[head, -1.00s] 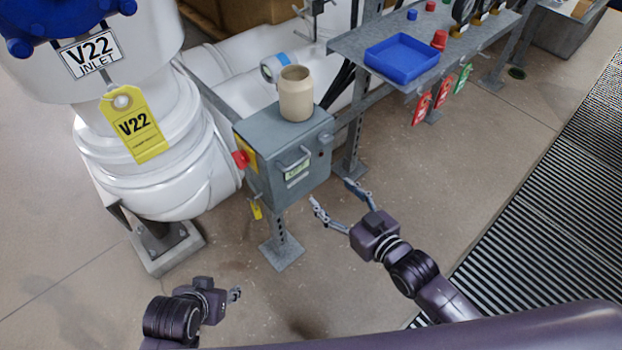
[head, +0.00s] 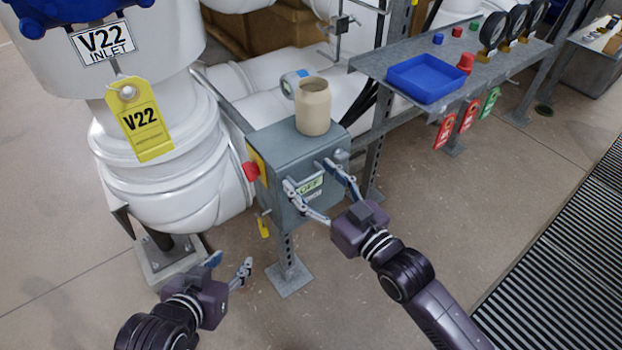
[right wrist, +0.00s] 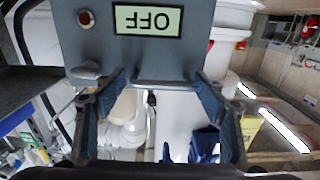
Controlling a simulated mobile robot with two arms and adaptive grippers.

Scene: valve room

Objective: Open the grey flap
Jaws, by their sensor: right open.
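The grey flap (head: 325,202) is the front of the grey box below the jar and looks shut. In the right wrist view the flap (right wrist: 150,60) fills the upper middle, with an upside-down OFF label (right wrist: 148,20) and a bar handle (right wrist: 160,84). My right gripper (head: 308,174) is open at the front of the box, one finger on each side of the handle. Contact with the handle cannot be told. My left gripper (head: 230,262) is open and empty, low in front of the white pipe.
A beige jar (head: 313,108) stands on the box top. A red knob (head: 250,171) sticks out at the box's left side. The white V22 pipe (head: 175,180) is to the left. A shelf with a blue tray (head: 426,78) and hanging tags is to the right.

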